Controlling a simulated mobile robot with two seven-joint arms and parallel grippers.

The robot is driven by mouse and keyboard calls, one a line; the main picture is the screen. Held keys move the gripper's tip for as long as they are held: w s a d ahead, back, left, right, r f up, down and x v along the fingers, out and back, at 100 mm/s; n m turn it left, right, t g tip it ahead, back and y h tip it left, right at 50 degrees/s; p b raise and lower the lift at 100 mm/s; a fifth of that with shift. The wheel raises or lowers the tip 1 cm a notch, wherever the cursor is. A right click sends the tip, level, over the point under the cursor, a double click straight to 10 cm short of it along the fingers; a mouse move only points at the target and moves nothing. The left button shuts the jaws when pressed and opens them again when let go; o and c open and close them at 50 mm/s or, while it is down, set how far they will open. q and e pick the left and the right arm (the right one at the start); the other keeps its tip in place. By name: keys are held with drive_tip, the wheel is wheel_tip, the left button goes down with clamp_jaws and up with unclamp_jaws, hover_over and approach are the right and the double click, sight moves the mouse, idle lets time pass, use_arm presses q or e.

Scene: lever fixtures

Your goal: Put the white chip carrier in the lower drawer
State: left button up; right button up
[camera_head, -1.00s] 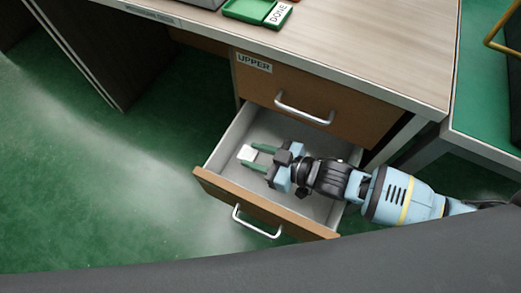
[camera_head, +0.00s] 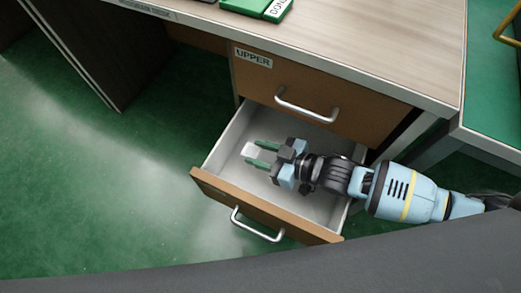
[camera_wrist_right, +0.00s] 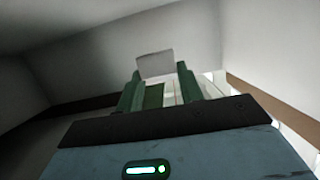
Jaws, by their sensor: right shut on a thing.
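The white chip carrier (camera_head: 250,150) is between the green fingertips of my right gripper (camera_head: 258,155), which is shut on it. Gripper and carrier are inside the open lower drawer (camera_head: 300,205), over its pale floor. In the right wrist view the carrier (camera_wrist_right: 156,64) shows as a pale plate at the tips of the green fingers (camera_wrist_right: 158,82). I cannot tell whether the carrier touches the drawer floor. The lower drawer has a brown front and a silver handle (camera_head: 258,228). My left gripper is not in view.
The closed upper drawer (camera_head: 310,95), labelled UPPER, with a silver handle, sits just above the open drawer. A wooden desktop (camera_head: 370,45) overhangs it, with a green tray (camera_head: 250,6) near the top. Green floor (camera_head: 110,200) lies clear at left.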

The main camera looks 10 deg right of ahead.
drive_tip(key=shift+f, duration=0.1)
drive_tip(key=o, duration=1.2)
drive_tip(key=shift+r, duration=0.35)
drive_tip(key=p+v, duration=0.1)
drive_tip(key=v, duration=0.1)
drive_tip(key=p+v, duration=0.1)
drive_tip(key=v, duration=0.4)
drive_tip(key=shift+s+d+r+p, duration=0.2)
drive_tip(key=shift+r+p, duration=0.2)
